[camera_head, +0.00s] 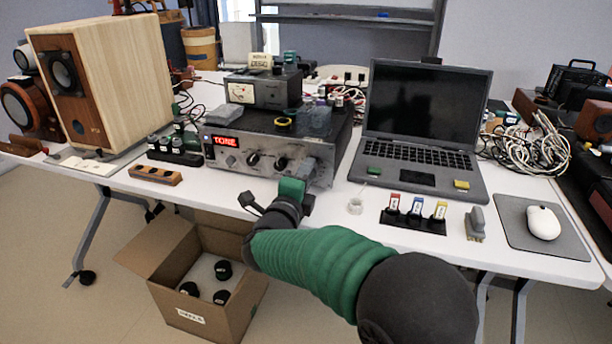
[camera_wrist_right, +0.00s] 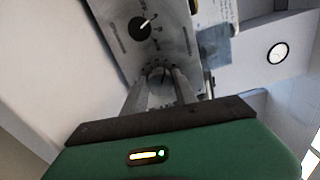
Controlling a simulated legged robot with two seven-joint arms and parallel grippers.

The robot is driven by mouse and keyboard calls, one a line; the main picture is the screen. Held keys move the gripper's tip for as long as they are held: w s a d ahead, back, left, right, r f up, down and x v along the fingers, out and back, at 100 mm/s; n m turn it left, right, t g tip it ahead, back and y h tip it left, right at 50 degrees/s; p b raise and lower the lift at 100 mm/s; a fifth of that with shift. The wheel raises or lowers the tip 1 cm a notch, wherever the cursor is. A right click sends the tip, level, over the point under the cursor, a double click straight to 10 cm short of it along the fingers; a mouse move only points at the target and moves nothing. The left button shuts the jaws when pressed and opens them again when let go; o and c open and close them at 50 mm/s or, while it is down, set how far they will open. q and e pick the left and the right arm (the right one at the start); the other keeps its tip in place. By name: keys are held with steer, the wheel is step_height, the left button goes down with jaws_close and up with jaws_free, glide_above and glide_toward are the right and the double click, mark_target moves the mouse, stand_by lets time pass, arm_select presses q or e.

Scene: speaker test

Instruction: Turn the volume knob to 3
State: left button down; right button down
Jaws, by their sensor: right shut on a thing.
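The amplifier (camera_head: 236,158) stands on the table, with a red lit display reading "TONE" and black knobs on its metal front. My right gripper (camera_head: 306,167) is at the right end of that front. In the right wrist view, my right gripper's fingers (camera_wrist_right: 161,88) are shut on a dark knob (camera_wrist_right: 158,75), which is mostly hidden between them. Another black knob (camera_wrist_right: 140,28) with a white pointer shows beyond it. I cannot read the scale markings or the held knob's setting. My left gripper is not in view.
A laptop (camera_head: 421,125) stands open to the right of the amplifier. A wooden speaker (camera_head: 130,75) stands to the left. An open cardboard box (camera_head: 200,312) is below.

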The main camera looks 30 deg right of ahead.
steer(key=shift+f, duration=0.3)
steer(key=c, duration=1.2)
jaws_free()
steer(key=shift+c, duration=0.2)
steer(key=shift+o, duration=1.2)
steer(key=shift+r, duration=0.15)
steer(key=p+v, duration=0.5)
steer(key=v, duration=1.2)
steer(key=shift+w, duration=0.1)
